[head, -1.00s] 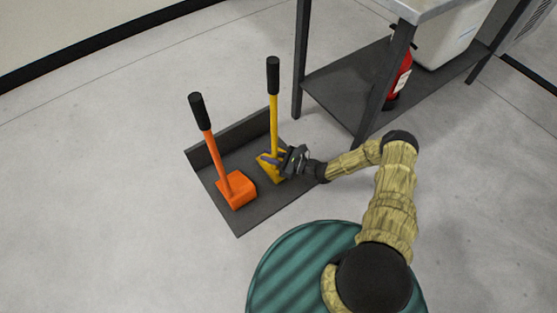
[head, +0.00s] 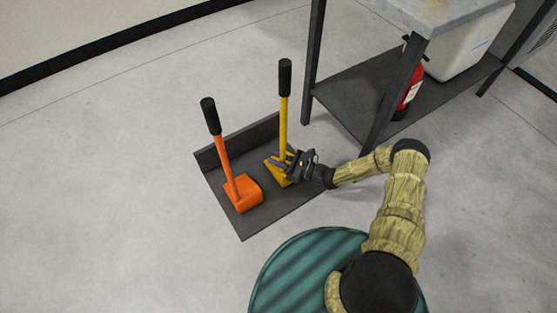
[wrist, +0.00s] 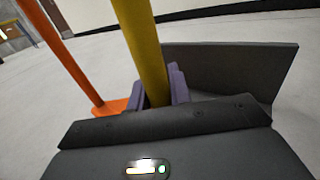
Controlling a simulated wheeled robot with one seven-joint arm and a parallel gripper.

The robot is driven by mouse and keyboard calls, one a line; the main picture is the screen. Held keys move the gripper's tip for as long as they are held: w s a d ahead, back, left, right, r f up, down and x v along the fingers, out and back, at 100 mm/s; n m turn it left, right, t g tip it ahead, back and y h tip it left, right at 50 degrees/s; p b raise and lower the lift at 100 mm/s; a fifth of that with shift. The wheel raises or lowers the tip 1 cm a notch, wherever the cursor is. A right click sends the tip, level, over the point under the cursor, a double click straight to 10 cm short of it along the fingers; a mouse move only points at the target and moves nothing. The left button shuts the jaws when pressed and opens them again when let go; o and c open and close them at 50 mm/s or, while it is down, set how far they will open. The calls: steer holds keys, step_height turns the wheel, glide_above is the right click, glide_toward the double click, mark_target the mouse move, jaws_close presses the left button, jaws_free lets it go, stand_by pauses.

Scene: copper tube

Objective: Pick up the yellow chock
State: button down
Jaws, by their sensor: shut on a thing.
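The yellow chock (head: 274,170) stands on a dark tray with its yellow pole and black grip (head: 285,78) upright. My gripper (head: 287,160) reaches it from the right and is shut on the lower part of its pole. In the wrist view the yellow pole (wrist: 142,45) rises between the purple fingers of my gripper (wrist: 160,90).
An orange chock (head: 242,193) with an upright pole stands to the left on the same tray (head: 268,219), which has a raised back wall. A metal table (head: 440,15) with a lower shelf, a red fire extinguisher (head: 410,95) and a white bin (head: 465,45) are at right.

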step_height(320, 180, up, 9)
steer(key=p, duration=0.4)
steer(key=shift+w, duration=0.1)
stand_by(0.6)
